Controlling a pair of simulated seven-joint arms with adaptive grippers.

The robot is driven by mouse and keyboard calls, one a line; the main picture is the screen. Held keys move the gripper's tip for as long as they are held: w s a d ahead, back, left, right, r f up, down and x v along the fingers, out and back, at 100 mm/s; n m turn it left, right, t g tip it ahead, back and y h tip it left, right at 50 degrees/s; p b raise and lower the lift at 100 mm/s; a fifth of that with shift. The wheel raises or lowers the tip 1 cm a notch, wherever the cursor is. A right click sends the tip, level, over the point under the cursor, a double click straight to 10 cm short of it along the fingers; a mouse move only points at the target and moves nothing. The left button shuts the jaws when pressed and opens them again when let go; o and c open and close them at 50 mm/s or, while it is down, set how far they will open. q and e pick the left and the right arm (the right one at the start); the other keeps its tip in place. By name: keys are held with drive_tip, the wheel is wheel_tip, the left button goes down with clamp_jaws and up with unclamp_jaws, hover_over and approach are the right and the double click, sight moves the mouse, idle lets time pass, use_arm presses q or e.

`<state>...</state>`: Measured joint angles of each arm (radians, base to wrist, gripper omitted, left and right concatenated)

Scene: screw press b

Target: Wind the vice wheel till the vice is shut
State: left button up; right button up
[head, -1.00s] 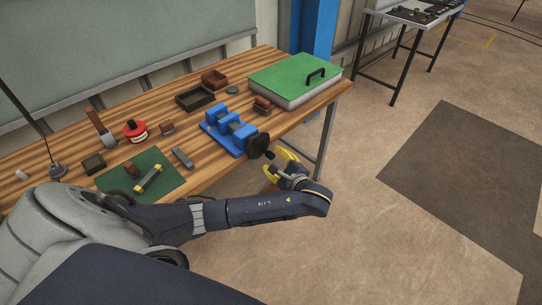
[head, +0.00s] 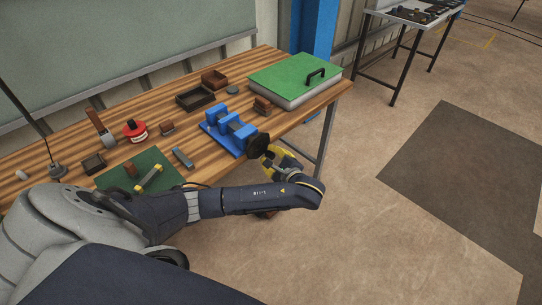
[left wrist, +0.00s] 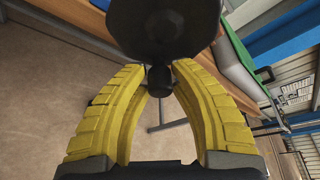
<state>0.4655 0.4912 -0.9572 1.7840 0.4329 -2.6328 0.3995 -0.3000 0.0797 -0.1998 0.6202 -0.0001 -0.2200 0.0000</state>
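The blue vice (head: 229,131) stands near the front edge of the wooden bench in the head view. Its dark wheel (head: 258,145) faces out over the edge and also fills the top middle of the left wrist view (left wrist: 165,25). A dark knob (left wrist: 159,80) sticks out from the wheel. My left gripper (head: 272,154) is at the wheel, its yellow fingertips (left wrist: 160,72) on both sides of the knob and close against it. It looks shut on the knob. The vice jaws seem to have a gap between them. My right gripper is not in view.
A green-topped case (head: 295,78) stands right of the vice. A green mat (head: 165,184) with small parts and a grey block (head: 182,157) lie left of it. A dark tray (head: 195,97) is behind. The floor in front of the bench is clear.

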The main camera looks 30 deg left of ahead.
use_arm(q)
clamp_jaws()
drive_tip(key=shift+s+f, duration=0.1)
drive_tip(key=shift+s, duration=0.05)
idle(0.4)
drive_tip(key=shift+s+f+m+g, duration=0.3)
drive_tip(key=shift+s+m+g, duration=0.2)
drive_tip(key=shift+m+g, duration=0.5)
drive_tip(key=shift+s+a+r+m+g+y, duration=0.3)
drive_tip(key=shift+s+m+g, duration=0.65)
drive_tip(key=shift+m, duration=1.05)
drive_tip(key=shift+s+a+r+m+g+y, duration=0.1)
drive_tip(key=shift+s+r+m+g+y, duration=0.45)
drive_tip(key=shift+m+g, duration=1.15)
drive_tip(key=shift+s+a+r+m+g+y, duration=0.3)
drive_tip(key=shift+s+m+g, duration=0.55)
drive_tip(key=shift+m, duration=1.45)
drive_tip(key=shift+r, duration=0.1)
